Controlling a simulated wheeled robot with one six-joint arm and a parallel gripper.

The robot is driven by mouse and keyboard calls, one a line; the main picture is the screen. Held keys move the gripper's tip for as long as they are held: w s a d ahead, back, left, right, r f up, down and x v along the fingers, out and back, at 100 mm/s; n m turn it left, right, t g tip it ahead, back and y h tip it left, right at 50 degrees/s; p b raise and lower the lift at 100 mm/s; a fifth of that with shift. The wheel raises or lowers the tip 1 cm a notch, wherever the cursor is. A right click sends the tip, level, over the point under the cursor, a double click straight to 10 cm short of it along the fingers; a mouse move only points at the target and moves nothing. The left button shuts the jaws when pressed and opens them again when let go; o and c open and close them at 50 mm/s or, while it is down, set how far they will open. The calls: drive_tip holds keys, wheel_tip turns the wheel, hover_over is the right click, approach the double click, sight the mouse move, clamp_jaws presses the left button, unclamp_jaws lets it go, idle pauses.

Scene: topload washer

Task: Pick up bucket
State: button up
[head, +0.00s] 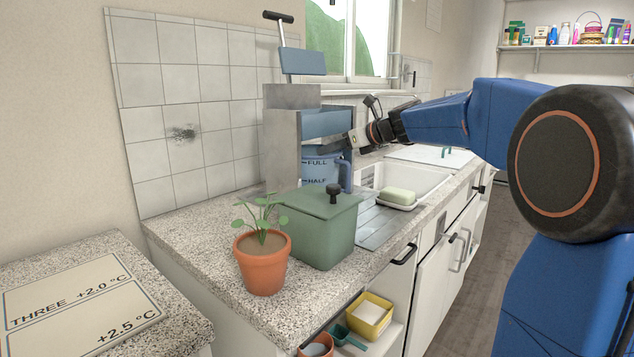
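A blue bucket-like vessel (318,172) with a side handle and the markings FULL and HALF stands in the lower opening of a grey upright device (283,150) on the counter. I take it to be the bucket, though it looks like a jug. My gripper (350,139) reaches in from the right, just above the vessel's handle and close to the device's blue upper part. The fingers are small and partly merge with the device behind them, so I cannot tell whether they are open or touching anything.
A green lidded box (318,232) and a potted plant (263,265) stand in front of the device. A soap dish with soap (397,197) sits by the sink (415,180). A yellow container (370,312) is on a lower shelf. Floor on the right is clear.

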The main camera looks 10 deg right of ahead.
clamp_jaws()
idle(1.3)
